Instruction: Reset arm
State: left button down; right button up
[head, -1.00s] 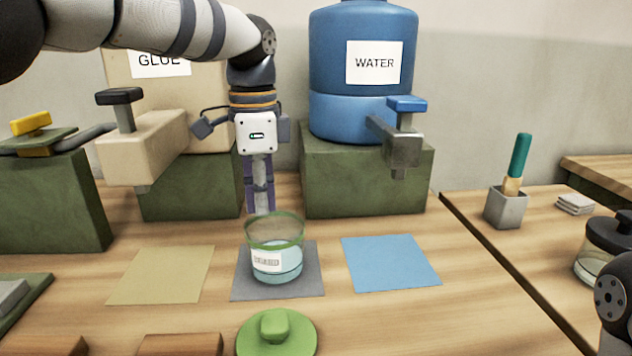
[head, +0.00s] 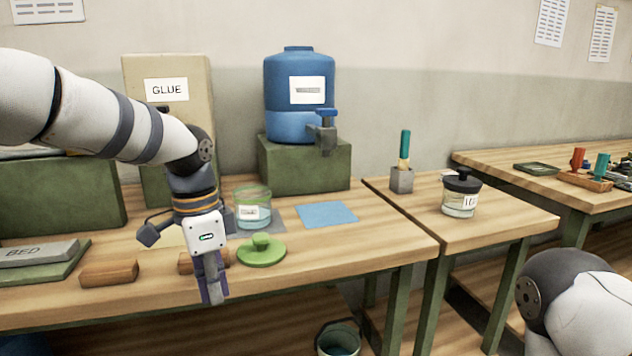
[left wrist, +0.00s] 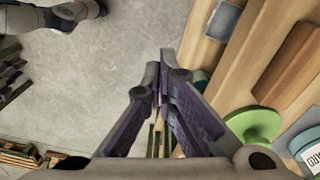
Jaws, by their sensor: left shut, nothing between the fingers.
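My left arm reaches in from the left in the head view. Its left gripper (head: 213,298) points down at the table's front edge, shut and empty. In the left wrist view the fingers of the left gripper (left wrist: 163,88) meet with nothing between them. A glass jar (head: 253,214) with bluish liquid stands on a grey mat (head: 277,217) behind the gripper, apart from it. A green lid (head: 262,252) lies to the gripper's right.
Wooden blocks (head: 108,273) lie left of the gripper. A side table holds a brush cup (head: 401,181) and a lidded jar (head: 460,197). A bucket (head: 338,340) is below. Open floor shows in the wrist view.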

pick_arm(q)
jog(key=s+d+f+n+g+h, duration=0.15)
jog(key=s+f, duration=0.25)
jog(key=f, duration=0.7)
jog(key=s+f+n, duration=0.3)
jog(key=s+f, duration=0.1)
jog(key=f, duration=0.6)
jog(key=s+a+f+n, duration=0.1)
jog(key=s+f+n, duration=0.1)
jog(key=s+f, duration=0.35)
jog(key=s+a+f+n, duration=0.1)
jog(key=s+f+n, duration=0.15)
jog(key=s, duration=0.55)
jog(key=s+a+n+y, duration=0.2)
jog(key=s+a, duration=0.4)
jog(key=s, duration=0.8)
jog(key=shift+s+f+n, duration=0.3)
jog(key=shift+f+n, duration=0.15)
jog(key=shift+n, duration=0.35)
pick_arm(e)
jog(key=shift+w+f, duration=0.1)
jog(key=shift+w, duration=0.7)
